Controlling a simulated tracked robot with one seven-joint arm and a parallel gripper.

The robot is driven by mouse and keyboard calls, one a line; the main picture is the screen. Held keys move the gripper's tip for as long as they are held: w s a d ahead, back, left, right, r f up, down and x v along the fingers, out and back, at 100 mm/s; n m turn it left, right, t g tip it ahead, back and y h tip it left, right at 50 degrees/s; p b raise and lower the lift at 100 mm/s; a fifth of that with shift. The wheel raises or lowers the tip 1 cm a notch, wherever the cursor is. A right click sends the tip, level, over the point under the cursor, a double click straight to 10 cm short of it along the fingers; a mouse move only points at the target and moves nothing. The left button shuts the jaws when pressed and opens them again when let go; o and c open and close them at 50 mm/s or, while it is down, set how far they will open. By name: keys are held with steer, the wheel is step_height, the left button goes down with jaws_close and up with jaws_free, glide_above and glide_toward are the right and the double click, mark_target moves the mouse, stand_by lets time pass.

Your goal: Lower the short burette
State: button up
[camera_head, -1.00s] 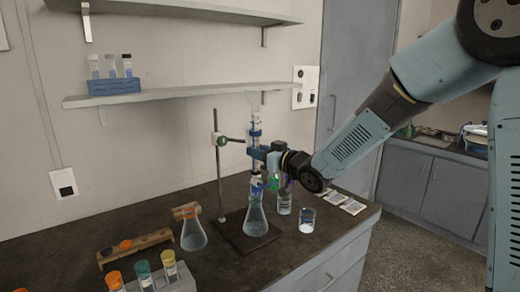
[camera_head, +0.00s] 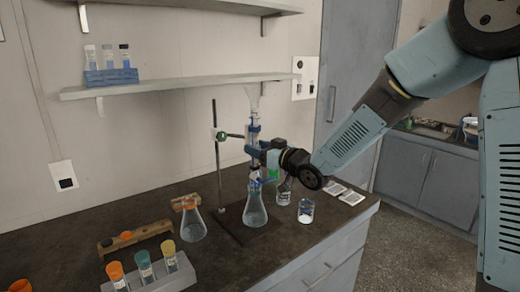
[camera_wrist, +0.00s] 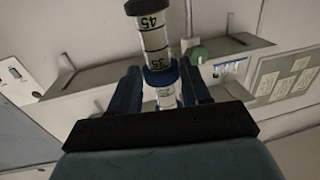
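The burette (camera_head: 253,114) stands upright at the ring stand (camera_head: 217,165), a clear tube with blue bands and a wide funnel-like top. The stand's clamp (camera_head: 222,135) reaches toward it with a green knob. My gripper (camera_head: 262,154) is at the burette's lower part, above a conical flask (camera_head: 255,212) on the stand base. In the wrist view the burette (camera_wrist: 155,40) shows black marks 45 and 35 and a blue collar. My gripper's fingers (camera_wrist: 163,80) close on either side of that collar. The burette's lower tip is partly hidden.
Beakers (camera_head: 306,211) stand right of the flask. Another flask (camera_head: 192,222) stands left. A tube rack (camera_head: 165,278) is at the front, and a wooden rack (camera_head: 135,240) lies behind it. A wall shelf (camera_head: 190,88) is behind the burette's top.

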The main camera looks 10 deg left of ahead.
stand_by(0.3)
steer(key=s+d+r, duration=0.6)
steer(key=d+r, duration=0.1)
steer(key=d, duration=0.2)
steer(key=shift+d, duration=0.15)
stand_by(0.8)
